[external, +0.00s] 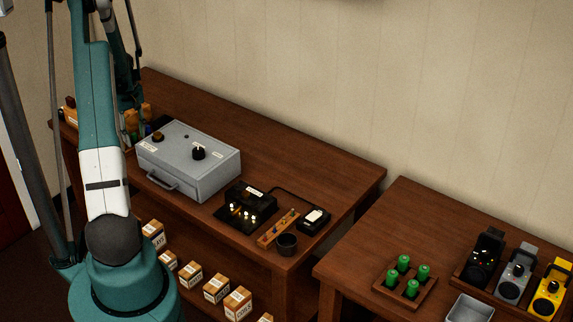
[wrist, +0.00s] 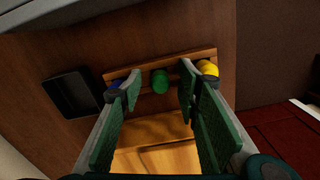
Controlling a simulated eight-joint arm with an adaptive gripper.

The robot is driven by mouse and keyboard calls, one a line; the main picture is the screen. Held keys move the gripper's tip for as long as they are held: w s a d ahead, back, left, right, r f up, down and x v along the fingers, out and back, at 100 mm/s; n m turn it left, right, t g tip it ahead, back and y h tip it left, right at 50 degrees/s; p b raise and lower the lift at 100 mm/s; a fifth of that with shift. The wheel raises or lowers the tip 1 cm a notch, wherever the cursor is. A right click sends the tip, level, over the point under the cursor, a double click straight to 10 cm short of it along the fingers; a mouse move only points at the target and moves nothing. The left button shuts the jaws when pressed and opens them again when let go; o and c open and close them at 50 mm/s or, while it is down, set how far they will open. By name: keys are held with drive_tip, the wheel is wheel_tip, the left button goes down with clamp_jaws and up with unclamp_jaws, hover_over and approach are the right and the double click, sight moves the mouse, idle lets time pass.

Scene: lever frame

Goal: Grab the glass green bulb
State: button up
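The green bulb (wrist: 160,81) sits in a wooden rack (wrist: 187,59) in the wrist view, between a blue bulb (wrist: 116,85) on the left and a yellow bulb (wrist: 207,68) on the right. My gripper (wrist: 160,88) is open and empty, its two green-padded fingers pointing at the rack. The green bulb shows in the gap between the fingertips, apart from both. The left fingertip partly covers the blue bulb and the right one is close to the yellow bulb. In the external view this area at the table's far left end is small and partly hidden by my arm.
A dark tray (wrist: 72,93) lies left of the rack and a light wooden box (wrist: 152,145) sits below it. A grey metal case (external: 189,160) stands beside this area. Several green cylinders stand in another rack (external: 405,285) on the right table.

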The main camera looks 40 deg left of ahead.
sight(134, 134)
drive_tip(key=shift+c, duration=0.7)
drive_tip(key=c, duration=0.8)
drive_tip(key=shift+o, duration=0.2)
drive_tip(key=shift+r, duration=0.1)
drive_tip(key=shift+r, duration=4.95)
